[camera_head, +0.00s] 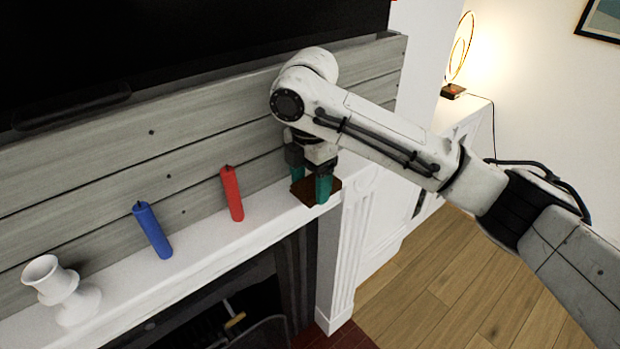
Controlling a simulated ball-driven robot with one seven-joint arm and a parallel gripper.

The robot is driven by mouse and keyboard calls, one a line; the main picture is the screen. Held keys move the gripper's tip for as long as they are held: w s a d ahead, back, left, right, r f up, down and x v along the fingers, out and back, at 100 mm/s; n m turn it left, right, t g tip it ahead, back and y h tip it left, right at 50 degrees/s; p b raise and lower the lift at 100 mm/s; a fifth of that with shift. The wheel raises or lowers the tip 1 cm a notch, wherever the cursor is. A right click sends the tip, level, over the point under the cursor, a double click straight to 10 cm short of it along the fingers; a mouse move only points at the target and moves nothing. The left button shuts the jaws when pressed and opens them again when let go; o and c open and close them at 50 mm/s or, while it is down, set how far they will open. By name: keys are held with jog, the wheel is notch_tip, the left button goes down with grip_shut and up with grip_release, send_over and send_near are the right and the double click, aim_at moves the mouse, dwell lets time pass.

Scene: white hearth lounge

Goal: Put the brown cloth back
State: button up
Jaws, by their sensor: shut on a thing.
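The brown cloth (335,187) is a small dark brown square at the right end of the white mantel shelf (222,250). My gripper (311,187) points down over it, with its teal fingers at the cloth. The gripper is shut on the cloth. The fingers and the gripper body hide part of the cloth. I cannot tell whether the cloth rests fully on the shelf or is slightly raised.
A red candle (232,194), a blue candle (152,230) and a white vase (62,290) stand on the mantel left of my gripper. Grey planks (150,150) rise behind it. The fireplace opening (225,320) is below. A lit lamp (458,60) stands on a cabinet at right.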

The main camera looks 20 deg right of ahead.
aim_at(312, 185)
jog(key=o, duration=1.1)
jog(key=shift+c, duration=0.2)
jog(key=shift+f+b, duration=0.2)
jog(key=shift+b, duration=0.15)
notch_tip(312, 185, up, 11)
jog(key=b, duration=0.1)
jog(key=shift+d, duration=0.2)
jog(key=shift+w, duration=0.1)
